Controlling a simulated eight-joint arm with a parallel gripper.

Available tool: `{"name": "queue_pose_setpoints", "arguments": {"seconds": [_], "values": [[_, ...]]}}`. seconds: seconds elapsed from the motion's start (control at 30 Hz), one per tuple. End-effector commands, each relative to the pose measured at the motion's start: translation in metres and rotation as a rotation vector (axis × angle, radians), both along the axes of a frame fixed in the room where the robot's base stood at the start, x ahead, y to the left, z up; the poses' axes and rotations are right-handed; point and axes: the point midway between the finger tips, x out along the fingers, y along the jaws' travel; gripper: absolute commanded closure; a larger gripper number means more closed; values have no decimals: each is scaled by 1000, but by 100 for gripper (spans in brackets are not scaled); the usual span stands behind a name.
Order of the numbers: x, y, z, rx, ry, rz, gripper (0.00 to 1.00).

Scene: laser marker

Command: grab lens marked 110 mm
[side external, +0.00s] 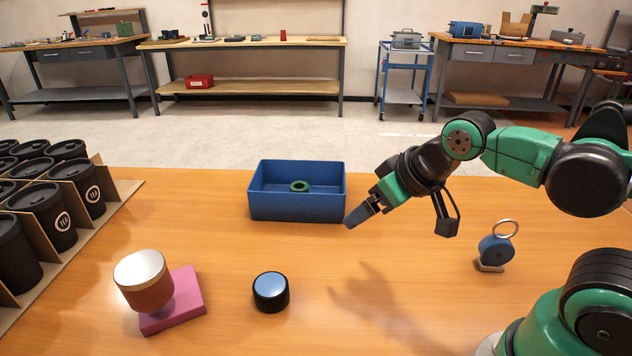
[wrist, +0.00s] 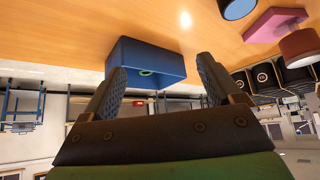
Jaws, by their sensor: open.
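A short black cylinder with a bluish glassy top, which looks like a lens (side external: 270,292), stands upright on the table in the side view. It also shows cut off at the top edge of the wrist view (wrist: 238,9). No 110 mm marking can be read on it. My gripper (side external: 360,213) hangs above the table, right of the blue bin and to the upper right of the lens, apart from both. In the wrist view my gripper (wrist: 163,66) has its two fingers spread, with nothing held between them.
A blue bin (side external: 297,207) holds a green ring (side external: 299,186). A silver-topped copper piece (side external: 148,284) stands tilted at a pink block (side external: 182,312). Black tea canisters (side external: 62,217) fill a divided box at left. A blue round item with a ring (side external: 495,249) stands right.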

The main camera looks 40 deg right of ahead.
Motion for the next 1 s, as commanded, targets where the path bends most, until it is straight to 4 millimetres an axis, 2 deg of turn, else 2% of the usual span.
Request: {"name": "queue_pose_setpoints", "arguments": {"seconds": [0.27,0.43,0.77,1.0], "values": [[0,0,0,-3,2,4,0],[9,7,1,-121,58,133,0],[57,46,-15,-733,344,743,0],[82,95,-44,-1185,571,1116,0]]}}
